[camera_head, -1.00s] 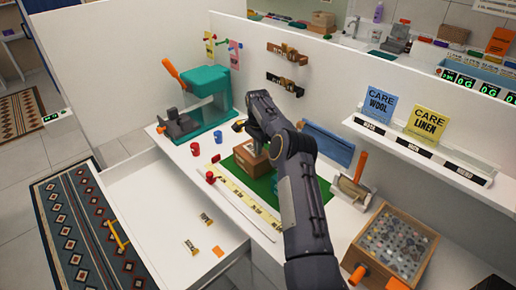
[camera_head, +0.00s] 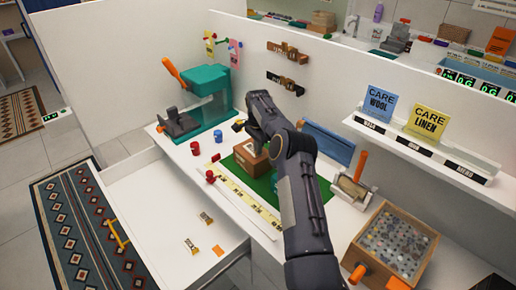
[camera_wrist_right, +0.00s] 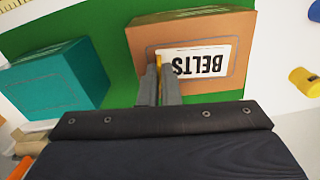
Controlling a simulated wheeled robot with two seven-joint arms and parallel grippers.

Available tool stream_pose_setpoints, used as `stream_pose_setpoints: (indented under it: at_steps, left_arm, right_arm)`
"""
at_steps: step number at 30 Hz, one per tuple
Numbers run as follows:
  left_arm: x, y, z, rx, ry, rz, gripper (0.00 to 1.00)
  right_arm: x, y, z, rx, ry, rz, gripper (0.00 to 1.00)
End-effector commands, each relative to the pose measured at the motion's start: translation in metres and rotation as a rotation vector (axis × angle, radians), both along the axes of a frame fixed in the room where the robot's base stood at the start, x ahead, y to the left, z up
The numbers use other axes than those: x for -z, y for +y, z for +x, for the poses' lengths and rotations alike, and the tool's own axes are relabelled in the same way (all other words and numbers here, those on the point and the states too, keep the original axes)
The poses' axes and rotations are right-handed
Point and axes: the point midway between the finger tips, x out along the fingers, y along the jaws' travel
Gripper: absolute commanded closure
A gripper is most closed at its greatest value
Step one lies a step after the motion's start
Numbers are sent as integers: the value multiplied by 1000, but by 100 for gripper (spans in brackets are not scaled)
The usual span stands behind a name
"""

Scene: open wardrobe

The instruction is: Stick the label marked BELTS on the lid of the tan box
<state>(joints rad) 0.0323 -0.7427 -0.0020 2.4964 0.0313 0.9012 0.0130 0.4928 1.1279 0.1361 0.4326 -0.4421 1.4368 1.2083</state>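The tan box (camera_wrist_right: 215,70) sits on a green mat (camera_wrist_right: 115,88). A white label marked BELTS (camera_wrist_right: 200,64) lies over its lid, within a thin outline; the text is upside down in the right wrist view. I cannot tell whether the whole label touches the lid. My right gripper (camera_wrist_right: 160,85) is over the near edge of the box, at the label's left end. Its fingers are close together on a narrow yellow strip that seems part of the label. In the head view the tan box (camera_head: 248,160) is partly hidden by my right arm. My left gripper is out of view.
A teal box (camera_wrist_right: 60,80) stands left of the tan box in the wrist view. A teal press (camera_head: 205,90) stands at the back left. An open white drawer (camera_head: 165,205) holds small tags. A wooden tray of buttons (camera_head: 395,245) is at right.

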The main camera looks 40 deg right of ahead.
Motion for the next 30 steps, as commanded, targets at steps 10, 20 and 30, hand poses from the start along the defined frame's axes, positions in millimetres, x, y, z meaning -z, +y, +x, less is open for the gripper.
stream_pose_setpoints:
  at_steps: [10,20,30]
  left_arm:
    - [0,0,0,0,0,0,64]
    - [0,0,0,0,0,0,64]
    - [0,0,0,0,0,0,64]
  right_arm:
    - [2,1,-1,-1,4,2,85]
    - [1,0,0,0,2,1,68]
    - [1,0,0,0,1,1,46]
